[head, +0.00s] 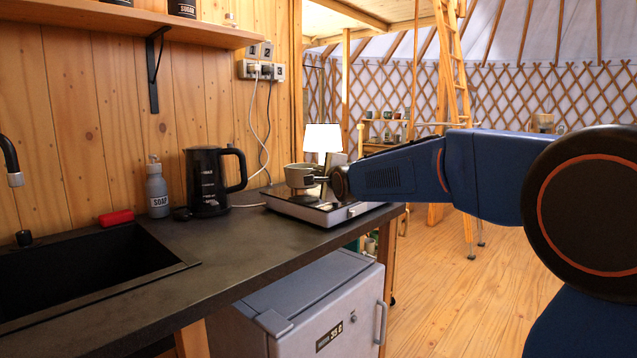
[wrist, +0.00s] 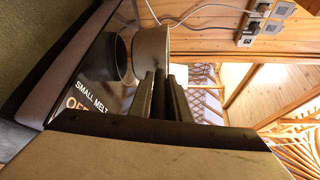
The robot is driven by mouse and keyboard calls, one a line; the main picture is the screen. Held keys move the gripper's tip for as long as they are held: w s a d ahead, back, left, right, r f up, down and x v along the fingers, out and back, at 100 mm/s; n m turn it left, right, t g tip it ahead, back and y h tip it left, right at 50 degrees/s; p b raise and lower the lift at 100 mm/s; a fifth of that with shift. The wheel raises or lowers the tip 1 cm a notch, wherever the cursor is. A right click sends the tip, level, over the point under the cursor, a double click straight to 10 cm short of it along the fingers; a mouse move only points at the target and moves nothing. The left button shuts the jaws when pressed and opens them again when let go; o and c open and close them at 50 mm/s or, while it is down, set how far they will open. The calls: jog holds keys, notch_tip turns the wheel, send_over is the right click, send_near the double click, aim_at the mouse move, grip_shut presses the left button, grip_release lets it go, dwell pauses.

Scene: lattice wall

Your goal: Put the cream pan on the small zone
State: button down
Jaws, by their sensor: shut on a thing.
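The cream pan (head: 299,177), grey-beige in this light, is over the left part of the hob (head: 345,213) in the head view. My gripper (head: 324,180) reaches it from the right. In the sideways-turned wrist view, the fingers (wrist: 166,92) are shut at the near side of the pan (wrist: 151,52); the grasped part is mostly hidden. A dark round zone (wrist: 113,58) lies right beneath the pan, beside the printed words "SMALL MELT" and "OFF". I cannot tell whether the pan touches it.
A black kettle (head: 211,180), soap bottle (head: 157,188) and red object (head: 116,217) stand left of the hob. A white lamp (head: 323,140) is behind it. The dark counter (head: 235,245) is clear in front. Cables hang from the wall sockets (head: 262,70).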

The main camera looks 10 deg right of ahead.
jog(key=shift+f, duration=1.1)
jog(key=c, duration=1.6)
grip_release()
jog(key=shift+c, duration=0.2)
jog(key=s+d+r, duration=0.2)
jog(key=s, duration=1)
jog(key=s+d+f+n+g, duration=0.2)
jog(key=s+f+n+g, duration=0.2)
jog(key=s+f, duration=0.5)
jog(key=s+d+f+n+g+h, duration=0.1)
jog(key=s+f+n, duration=0.7)
jog(key=s, duration=1.1)
jog(key=s+d+f+n+g+h, duration=0.1)
jog(key=s+d+f+n+g, duration=0.3)
jog(key=s+f, duration=0.8)
jog(key=s+n+g, duration=0.2)
jog(key=shift+n+g, duration=0.3)
